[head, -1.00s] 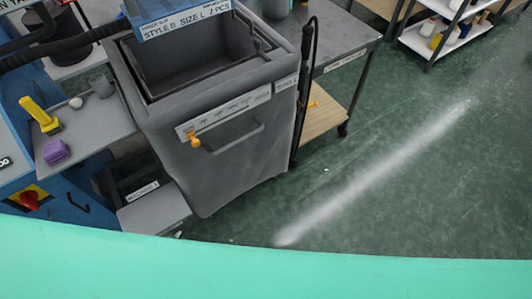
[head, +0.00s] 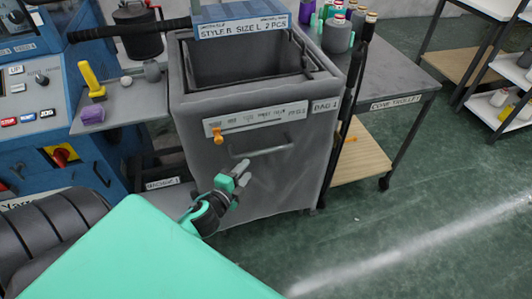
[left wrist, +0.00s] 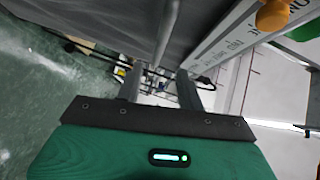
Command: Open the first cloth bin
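The grey cloth bin (head: 290,190) stands in the middle of the head view. Its open top shows a dark, hollow inside. My left gripper (head: 241,175) is just below and in front of the handle. In the left wrist view its two fingers (left wrist: 159,80) are apart, with the handle bar (left wrist: 168,30) ahead, lined up between them. Whether the bar lies between the fingertips I cannot tell. My right gripper is not in view.
A "STYLE B SIZE L" sign (head: 243,27) stands above the bin's back edge. A cone trolley (head: 400,88) is at the right, a blue machine (head: 30,110) at the left. A shelf with a yellow-handled tool (head: 91,82) adjoins the bin. Floor at the lower right is clear.

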